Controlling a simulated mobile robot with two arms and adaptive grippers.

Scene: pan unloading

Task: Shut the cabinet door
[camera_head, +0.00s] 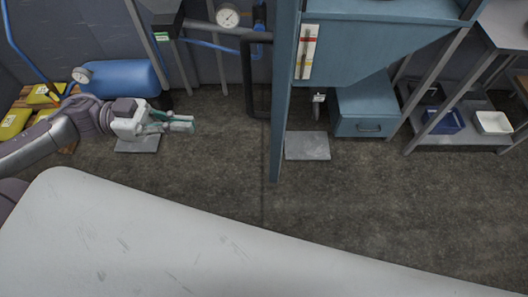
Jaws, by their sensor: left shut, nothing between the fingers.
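The blue cabinet (380,40) stands at the upper right, with a sloping lower body. A tall narrow blue upright (281,105) runs down at its left side; I cannot tell whether it is the door seen edge-on or a leg of the frame. No door face shows clearly. My left gripper (190,124) is at the left, well apart from the cabinet and pointing right. Its fingers are together with nothing between them. My right gripper is out of view.
A blue tank (125,78) with a gauge and yellow bags (15,122) are at the left. A blue drawer box (365,110) is under the cabinet. A shelf with a dark blue bin (444,121) and a white bin (493,123) is at the right. The middle floor is clear.

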